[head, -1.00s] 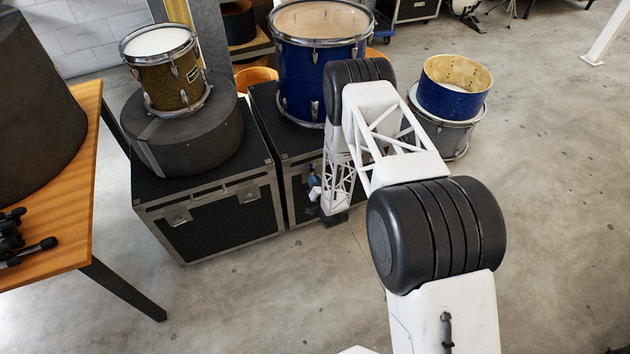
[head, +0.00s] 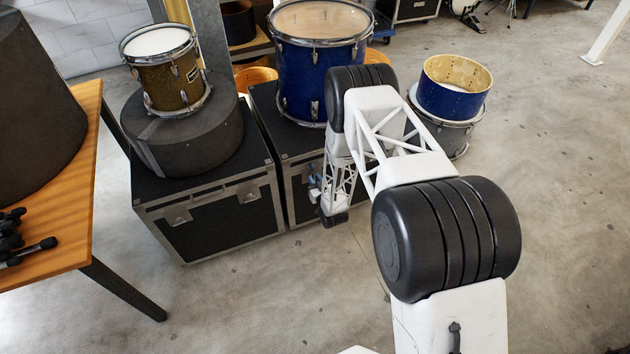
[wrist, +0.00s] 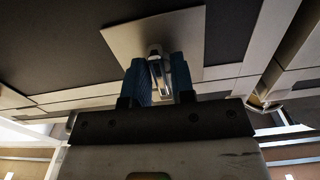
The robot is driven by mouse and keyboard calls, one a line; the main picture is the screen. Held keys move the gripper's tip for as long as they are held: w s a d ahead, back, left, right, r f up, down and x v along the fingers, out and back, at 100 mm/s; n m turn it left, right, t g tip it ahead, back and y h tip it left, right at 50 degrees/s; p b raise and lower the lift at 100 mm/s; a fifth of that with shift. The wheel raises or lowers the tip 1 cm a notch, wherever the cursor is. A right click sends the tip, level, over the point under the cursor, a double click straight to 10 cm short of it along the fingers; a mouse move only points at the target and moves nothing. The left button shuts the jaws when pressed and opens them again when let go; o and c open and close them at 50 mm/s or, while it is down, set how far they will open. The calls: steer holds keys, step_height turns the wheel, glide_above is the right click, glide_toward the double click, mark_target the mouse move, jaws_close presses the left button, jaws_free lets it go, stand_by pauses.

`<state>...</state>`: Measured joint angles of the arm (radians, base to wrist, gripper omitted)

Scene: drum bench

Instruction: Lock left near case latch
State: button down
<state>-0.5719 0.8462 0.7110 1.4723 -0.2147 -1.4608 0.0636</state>
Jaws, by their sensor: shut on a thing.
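Two black road cases with silver edging stand side by side in the head view, the left case (head: 215,222) and the right case (head: 300,190). My gripper (head: 314,184) is at the front of the right case, at its left part. In the wrist view my gripper's blue fingers (wrist: 158,82) are shut on a small silver latch (wrist: 155,62), one finger on each side. The latch sits on a pale metal plate (wrist: 126,36) on the dark case face. The head view shows the latch poorly, as my gripper and arm cover it.
The left case has two latches (head: 178,216) and carries a round black drum case (head: 185,145) with a gold drum (head: 165,85) on top. A blue drum (head: 305,80) stands on the right case. A wooden table (head: 75,215) is at left. The floor in front is clear.

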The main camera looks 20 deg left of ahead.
steer(key=c, duration=1.2)
jaws_free()
steer(key=shift+o, duration=0.2)
steer(key=v, duration=0.7)
steer(key=shift+s+d, duration=0.3)
steer(key=shift+w+r, duration=0.1)
steer(key=shift+r, duration=0.05)
